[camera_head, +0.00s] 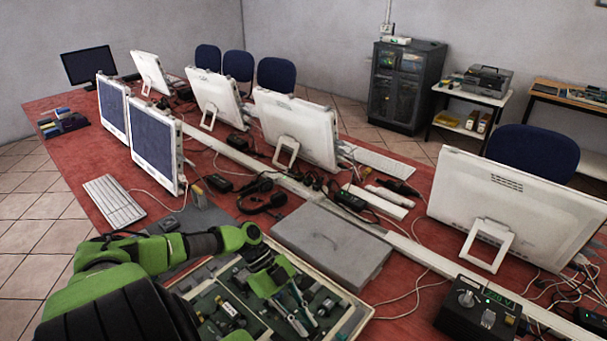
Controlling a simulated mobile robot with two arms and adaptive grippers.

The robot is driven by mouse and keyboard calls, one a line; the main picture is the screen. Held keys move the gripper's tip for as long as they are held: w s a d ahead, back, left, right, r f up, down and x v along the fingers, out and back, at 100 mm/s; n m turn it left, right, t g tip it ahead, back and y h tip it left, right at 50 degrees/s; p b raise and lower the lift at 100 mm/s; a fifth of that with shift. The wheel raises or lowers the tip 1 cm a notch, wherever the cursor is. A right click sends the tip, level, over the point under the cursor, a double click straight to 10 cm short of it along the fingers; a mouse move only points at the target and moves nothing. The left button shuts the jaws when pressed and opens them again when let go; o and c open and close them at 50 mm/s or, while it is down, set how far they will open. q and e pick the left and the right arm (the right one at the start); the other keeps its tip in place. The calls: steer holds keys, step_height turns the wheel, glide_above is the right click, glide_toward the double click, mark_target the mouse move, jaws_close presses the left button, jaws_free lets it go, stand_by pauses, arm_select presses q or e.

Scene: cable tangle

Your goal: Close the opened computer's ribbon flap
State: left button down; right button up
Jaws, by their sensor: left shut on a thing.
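The opened computer (349,327) lies on the red table at the bottom centre, a shallow light-rimmed case with green boards and small parts inside. My left arm comes in from the left and reaches over it. My left gripper (291,303) points down into the case, shut on a small part among the boards, apparently the ribbon flap. The fingers and wrist cover most of that part, so its shape and angle cannot be made out. My right gripper is not in view.
A flat grey panel (330,243) lies just behind the case. A black power unit (478,310) with a knob stands at the right. White monitors (517,208), keyboards (115,201) and loose cables crowd the table. A bare red strip lies right of the case.

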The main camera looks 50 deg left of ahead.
arm_select(q)
steer(key=c, duration=2)
jaws_free()
steer(key=v, duration=1.2)
steer(key=shift+s+f, duration=0.15)
